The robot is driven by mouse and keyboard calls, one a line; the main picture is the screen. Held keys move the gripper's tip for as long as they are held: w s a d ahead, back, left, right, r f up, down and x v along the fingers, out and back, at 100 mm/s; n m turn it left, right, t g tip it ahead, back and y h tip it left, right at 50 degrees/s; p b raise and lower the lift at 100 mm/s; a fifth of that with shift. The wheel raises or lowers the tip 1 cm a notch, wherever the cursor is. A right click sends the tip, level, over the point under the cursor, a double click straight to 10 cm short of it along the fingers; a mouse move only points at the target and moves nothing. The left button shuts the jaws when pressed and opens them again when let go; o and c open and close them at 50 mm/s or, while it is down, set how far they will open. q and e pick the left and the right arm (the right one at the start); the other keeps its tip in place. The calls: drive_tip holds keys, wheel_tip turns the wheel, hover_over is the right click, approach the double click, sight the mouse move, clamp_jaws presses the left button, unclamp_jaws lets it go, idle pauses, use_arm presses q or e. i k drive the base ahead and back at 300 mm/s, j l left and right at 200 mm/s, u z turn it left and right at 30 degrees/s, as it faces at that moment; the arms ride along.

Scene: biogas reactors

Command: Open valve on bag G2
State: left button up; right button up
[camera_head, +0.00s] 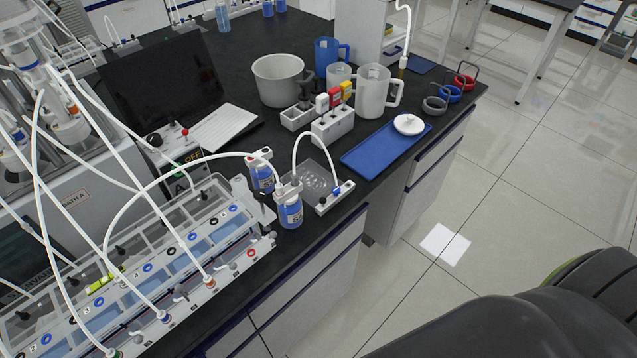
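Neither of my grippers is in view. No label reading G2 can be made out, so I cannot tell which item is bag G2. A flat, clear, greyish piece (316,179) that may be a bag lies on the dark bench near its front edge. Next to it is a small white fitting with a blue part (335,196); I cannot tell whether it is a valve, or open or shut. A white tube arches from the fitting toward two blue-filled bottles, the front one (290,211) and the rear one (262,178). Both bottles stand upright with white caps.
A clear-walled rack (205,232) with numbered positions and several white tubes fills the lower left. A laptop (165,87), grey pot (278,80), pitchers (375,92) and blue tray (385,147) stand on the bench. The tiled floor (520,190) at right is mostly clear.

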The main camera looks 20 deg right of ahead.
sight(336, 190)
drive_tip(key=z, duration=0.6)
drive_tip(key=k+j+z, duration=0.15)
drive_tip(key=z, duration=0.2)
drive_tip(key=k+z, duration=0.7)
